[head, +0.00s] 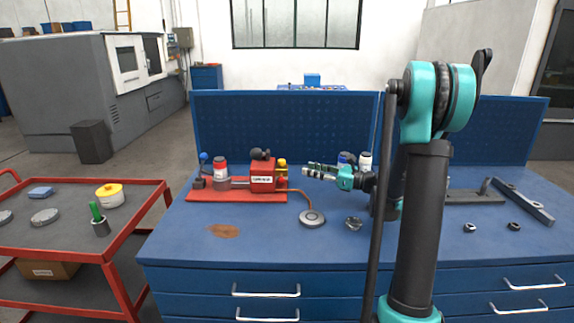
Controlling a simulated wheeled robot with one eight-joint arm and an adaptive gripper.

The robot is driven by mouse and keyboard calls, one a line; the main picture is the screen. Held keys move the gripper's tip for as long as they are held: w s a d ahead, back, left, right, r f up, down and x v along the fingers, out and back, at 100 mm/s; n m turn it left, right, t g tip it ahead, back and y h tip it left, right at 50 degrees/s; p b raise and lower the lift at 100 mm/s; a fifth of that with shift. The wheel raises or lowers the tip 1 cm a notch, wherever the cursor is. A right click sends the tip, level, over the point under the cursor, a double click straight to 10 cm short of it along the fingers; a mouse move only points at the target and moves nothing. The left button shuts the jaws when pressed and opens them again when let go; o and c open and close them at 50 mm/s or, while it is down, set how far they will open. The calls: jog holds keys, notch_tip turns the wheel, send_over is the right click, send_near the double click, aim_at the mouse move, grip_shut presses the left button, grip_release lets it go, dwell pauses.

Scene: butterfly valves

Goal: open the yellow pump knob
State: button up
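The red pump (262,177) stands on a red base plate (235,196) on the blue workbench. Its yellow knob (282,163) sits at the pump's upper right, above a copper-coloured pipe. My gripper (306,168) is to the right of the knob, with its fingers pointing left toward it. The two fingers show as separate bars with a narrow gap, and nothing is seen between them. A short stretch of space shows between the fingertips and the knob, so they look apart. My arm hides part of the bench to the right.
A red-and-white container (220,172) stands left of the pump. A round grey disc (312,218) lies in front at the pipe's end. White-capped bottles (365,160) stand behind my gripper. A red cart (80,235) is at the left. The bench front centre is mostly clear.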

aim_at(287, 168)
jog(key=x, duration=1)
jog(key=shift+a, duration=0.25)
jog(key=shift+c, duration=0.4)
jog(key=shift+w, duration=0.1)
grip_shut()
